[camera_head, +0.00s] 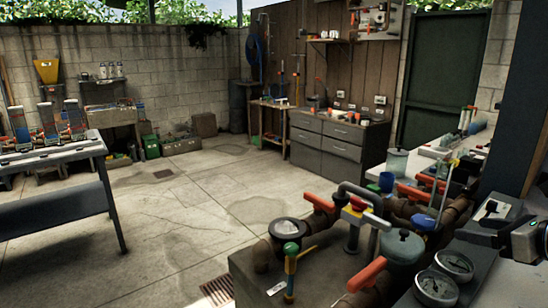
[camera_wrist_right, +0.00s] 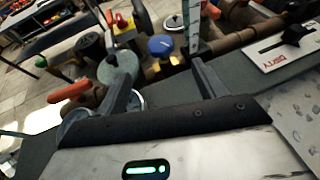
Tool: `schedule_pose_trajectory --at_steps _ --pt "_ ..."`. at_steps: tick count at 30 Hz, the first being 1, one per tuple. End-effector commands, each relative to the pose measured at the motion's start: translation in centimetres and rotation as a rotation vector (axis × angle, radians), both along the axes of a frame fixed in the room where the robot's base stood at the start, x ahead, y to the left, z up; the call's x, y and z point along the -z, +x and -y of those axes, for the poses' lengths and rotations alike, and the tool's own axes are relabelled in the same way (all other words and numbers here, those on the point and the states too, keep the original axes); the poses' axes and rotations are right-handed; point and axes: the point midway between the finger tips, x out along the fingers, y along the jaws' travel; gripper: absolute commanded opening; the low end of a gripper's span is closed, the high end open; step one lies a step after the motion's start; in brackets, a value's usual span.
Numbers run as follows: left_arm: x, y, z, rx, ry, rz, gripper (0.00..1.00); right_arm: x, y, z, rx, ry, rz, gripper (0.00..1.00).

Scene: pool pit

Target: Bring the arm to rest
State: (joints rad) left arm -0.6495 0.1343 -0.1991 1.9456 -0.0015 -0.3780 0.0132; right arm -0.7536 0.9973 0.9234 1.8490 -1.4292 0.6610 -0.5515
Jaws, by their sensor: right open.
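My right gripper (camera_head: 480,232) is at the right edge of the head view, above the dark bench with the pipework. In the right wrist view its two dark fingers (camera_wrist_right: 160,78) are spread apart with nothing held between them. Pipes and valves show beyond the fingers, including a blue knob (camera_wrist_right: 161,45). My left arm and gripper are not in view.
Red-handled valves (camera_head: 367,274), a grey-lidded canister (camera_head: 401,247) and round gauges (camera_head: 436,287) crowd the bench close to the right gripper. A white plate with a black slider (camera_head: 493,208) is beside it. Open concrete floor (camera_head: 180,215) lies left.

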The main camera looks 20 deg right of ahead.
Motion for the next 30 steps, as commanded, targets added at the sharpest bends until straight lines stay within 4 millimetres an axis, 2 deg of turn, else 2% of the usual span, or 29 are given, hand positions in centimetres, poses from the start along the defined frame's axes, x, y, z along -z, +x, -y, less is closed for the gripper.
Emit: schedule_pose_trajectory --at_steps 1,8,9,24,30 --pt "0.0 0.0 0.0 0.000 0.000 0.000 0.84 -0.3 -0.9 0.2 0.004 0.002 0.001 0.70" --pt "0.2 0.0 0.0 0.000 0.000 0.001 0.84 -1.5 -4.0 0.6 0.002 -0.002 -0.001 0.70" --pt "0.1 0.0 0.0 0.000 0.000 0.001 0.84 -1.3 -3.0 0.4 -0.003 -0.003 -0.004 0.70" --pt "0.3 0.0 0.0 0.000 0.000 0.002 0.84 2.2 5.4 -0.8 -0.005 -0.006 -0.002 0.70" --pt "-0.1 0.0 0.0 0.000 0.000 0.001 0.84 2.9 7.5 -1.2 -0.004 0.002 0.002 0.70"
